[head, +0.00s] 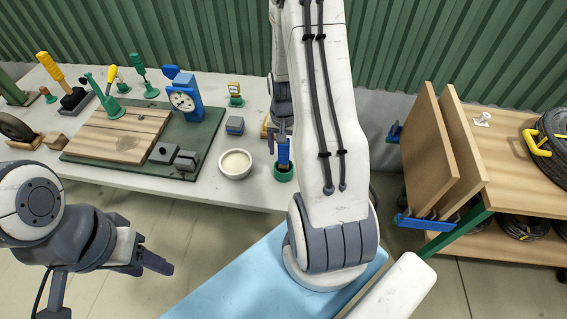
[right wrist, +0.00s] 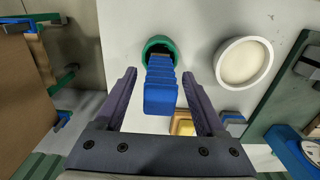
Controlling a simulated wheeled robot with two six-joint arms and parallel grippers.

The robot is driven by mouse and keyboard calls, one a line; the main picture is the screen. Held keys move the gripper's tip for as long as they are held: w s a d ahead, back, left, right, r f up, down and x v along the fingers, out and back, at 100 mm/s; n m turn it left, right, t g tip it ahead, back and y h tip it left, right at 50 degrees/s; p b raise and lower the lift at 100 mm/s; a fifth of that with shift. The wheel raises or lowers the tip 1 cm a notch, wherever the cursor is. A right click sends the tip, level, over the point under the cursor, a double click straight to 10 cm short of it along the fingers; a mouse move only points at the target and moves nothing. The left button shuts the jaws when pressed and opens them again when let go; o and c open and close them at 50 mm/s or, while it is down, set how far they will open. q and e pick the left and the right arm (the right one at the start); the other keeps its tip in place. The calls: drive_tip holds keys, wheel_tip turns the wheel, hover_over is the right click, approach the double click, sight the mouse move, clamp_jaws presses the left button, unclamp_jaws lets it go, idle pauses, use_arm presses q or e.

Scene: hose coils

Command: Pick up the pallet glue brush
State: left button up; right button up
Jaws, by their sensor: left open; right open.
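A blue-handled tool, which looks like the glue brush (head: 283,150), stands in a green cup (head: 283,173) at the table's front edge, right of a white bowl. In the right wrist view the blue handle (right wrist: 159,98) points toward the camera, with its lower end in the green cup (right wrist: 157,45); its bristles are hidden. My right gripper (right wrist: 159,74) is open, one finger on each side of the handle, with gaps visible on both sides. In the head view my right arm partly hides this gripper. My left gripper (head: 152,262) is open and empty, in front of the table at lower left.
The white bowl (head: 235,175) with cream contents stands beside the cup. A green mat (head: 205,140) carries a wooden board and a blue dial gauge (head: 183,98). Several upright tools stand at the back left. A wooden rack with brown boards (head: 430,150) and hose coils (head: 553,140) is at right.

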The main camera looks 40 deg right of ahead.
clamp_jaws()
drive_tip(key=shift+r, duration=0.1)
